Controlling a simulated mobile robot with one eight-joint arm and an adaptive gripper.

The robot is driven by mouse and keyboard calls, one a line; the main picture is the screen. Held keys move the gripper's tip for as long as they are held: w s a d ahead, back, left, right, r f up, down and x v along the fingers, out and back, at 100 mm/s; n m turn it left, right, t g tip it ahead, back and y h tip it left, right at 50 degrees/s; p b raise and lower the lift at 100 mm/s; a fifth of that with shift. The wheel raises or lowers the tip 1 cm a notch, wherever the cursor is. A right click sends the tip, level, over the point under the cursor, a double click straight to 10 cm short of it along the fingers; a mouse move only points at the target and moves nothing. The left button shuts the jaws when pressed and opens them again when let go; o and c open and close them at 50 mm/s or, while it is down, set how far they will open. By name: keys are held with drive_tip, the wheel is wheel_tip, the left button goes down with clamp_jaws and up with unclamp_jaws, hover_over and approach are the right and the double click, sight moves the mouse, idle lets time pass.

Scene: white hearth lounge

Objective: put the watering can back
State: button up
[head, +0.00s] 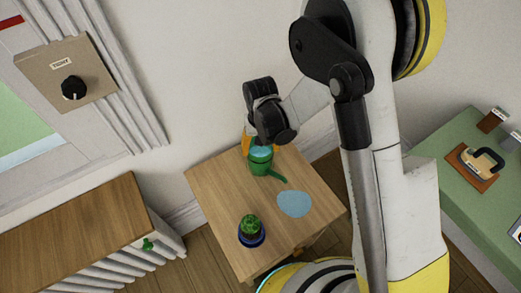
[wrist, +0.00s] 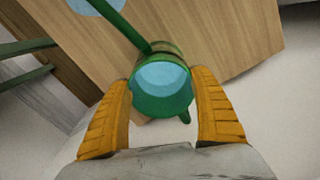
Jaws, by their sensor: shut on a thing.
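A green watering can (head: 260,163) with pale blue inside is at the back of the small wooden table (head: 219,189). Its long spout points to the front right, toward a flat pale blue round patch (head: 294,204) on the tabletop. My gripper (head: 260,149) is shut on the can from the wall side. In the wrist view, the can (wrist: 162,105) is between the two orange fingers, and its spout runs up toward the blue patch (wrist: 97,4). I cannot tell whether the can's base touches the table.
A potted cactus (head: 250,226) in a dark blue pot stands at the table's front. A wooden-topped radiator cover (head: 75,235) is at left. A green surface (head: 450,190) at right bears a black-handled object on a brown board (head: 473,174). A wall lies close behind the table.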

drive_tip(key=shift+r, duration=0.15)
drive_tip(key=o, duration=1.4)
wheel_tip(320, 180, up, 12)
drive_tip(key=p, duration=0.5)
drive_tip(key=shift+d+r, duration=0.1)
drive_tip(key=s+d+r+m+t, duration=0.1)
drive_tip(key=s+d+r+t, duration=0.15)
drive_tip(key=d+r, duration=1)
drive_tip(key=s+d+r+t, duration=0.1)
drive_tip(key=s+d+r, duration=0.1)
drive_tip(key=s+d, duration=0.1)
drive_tip(key=s+d+r+m+t, duration=0.1)
drive_tip(key=s+d+r+t, duration=0.1)
drive_tip(key=s+d+r, duration=0.1)
drive_tip(key=s+d+r+t, duration=0.1)
drive_tip(key=s+d+r, duration=0.2)
drive_tip(key=s+d, duration=0.1)
drive_tip(key=shift+s+d+m+t, duration=0.15)
drive_tip(key=shift+d+m+t, duration=0.25)
drive_tip(key=shift+d, duration=0.15)
